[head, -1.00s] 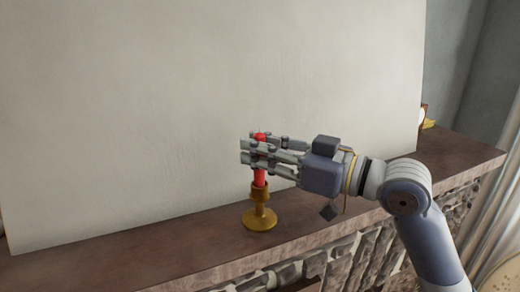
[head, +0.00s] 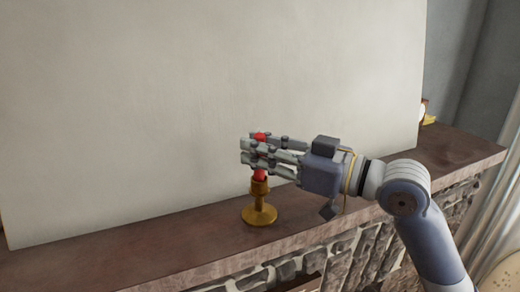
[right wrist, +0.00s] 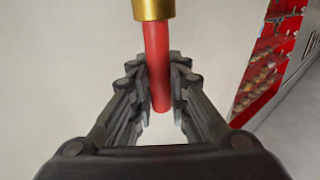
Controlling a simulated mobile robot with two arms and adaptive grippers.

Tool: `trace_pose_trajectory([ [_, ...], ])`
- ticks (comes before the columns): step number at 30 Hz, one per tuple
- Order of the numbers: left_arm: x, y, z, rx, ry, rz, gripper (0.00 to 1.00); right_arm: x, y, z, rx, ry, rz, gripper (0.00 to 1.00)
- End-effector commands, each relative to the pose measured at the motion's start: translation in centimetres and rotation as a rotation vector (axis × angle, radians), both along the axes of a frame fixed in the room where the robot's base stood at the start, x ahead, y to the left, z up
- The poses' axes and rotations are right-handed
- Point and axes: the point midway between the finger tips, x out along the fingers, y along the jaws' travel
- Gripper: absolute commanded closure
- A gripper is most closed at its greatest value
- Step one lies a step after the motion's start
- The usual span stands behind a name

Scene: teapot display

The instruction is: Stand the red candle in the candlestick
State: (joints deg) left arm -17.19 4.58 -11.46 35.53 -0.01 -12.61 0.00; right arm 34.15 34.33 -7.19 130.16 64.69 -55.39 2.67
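The red candle (head: 260,175) is upright, with its lower end at the cup of the brass candlestick (head: 259,213) on the mantel. My right gripper (head: 254,152) reaches in from the right with its fingers shut around the candle, and the candle's top shows between them. In the right wrist view the candle (right wrist: 157,65) runs between the fingers and its end enters the brass rim of the candlestick (right wrist: 153,9). How deep it sits is hidden. My left gripper is not in view.
The stone-fronted mantel (head: 120,248) has a narrow brown top, and its front edge is close to the candlestick. A large pale panel (head: 200,90) stands behind. The mantel is clear to the left. Small objects (head: 426,115) show partly behind the panel's right edge.

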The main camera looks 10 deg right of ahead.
Motion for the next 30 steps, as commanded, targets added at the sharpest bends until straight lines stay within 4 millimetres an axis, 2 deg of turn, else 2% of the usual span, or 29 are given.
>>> trace_pose_trajectory([
  [1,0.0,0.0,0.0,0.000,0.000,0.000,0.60,0.0,0.0,0.0,0.000,0.000,0.000,0.73],
  [3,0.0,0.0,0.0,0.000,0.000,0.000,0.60,0.0,0.0,0.0,0.000,0.000,0.000,0.61],
  [16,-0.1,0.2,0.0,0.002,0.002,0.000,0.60,-0.4,-0.6,-0.1,0.000,0.001,-0.001,0.61],
  [30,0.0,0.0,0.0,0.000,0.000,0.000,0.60,-5.8,-6.4,-0.2,-0.002,0.004,-0.003,0.61],
])
